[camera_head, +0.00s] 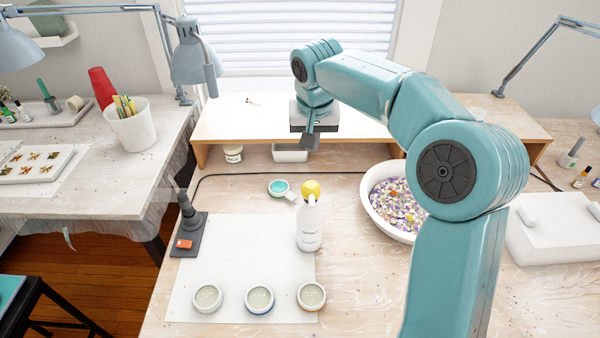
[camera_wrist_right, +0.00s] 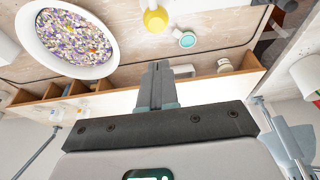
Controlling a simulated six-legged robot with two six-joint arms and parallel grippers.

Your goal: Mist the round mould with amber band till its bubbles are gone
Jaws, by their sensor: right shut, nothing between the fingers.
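Three round moulds stand in a row near the front of a white sheet (camera_head: 235,265). The right one (camera_head: 311,297) has an amber band, the middle one (camera_head: 260,300) a blue band, and the left one (camera_head: 207,298) a pale band. Their fill looks pale and speckled; single bubbles are too small to make out. A white spray bottle (camera_head: 309,228) with a yellow top stands upright behind the amber-band mould; its yellow top also shows in the wrist view (camera_wrist_right: 155,20). My right gripper (camera_head: 309,142) is shut and empty, beyond the bottle near the raised shelf; its fingers show in the wrist view (camera_wrist_right: 157,75).
A white bowl of coloured bits (camera_head: 372,215) stands right of the bottle, partly behind my right arm. A dark stand (camera_head: 188,230) is at the sheet's left edge. A wooden shelf (camera_head: 240,122) spans the back.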

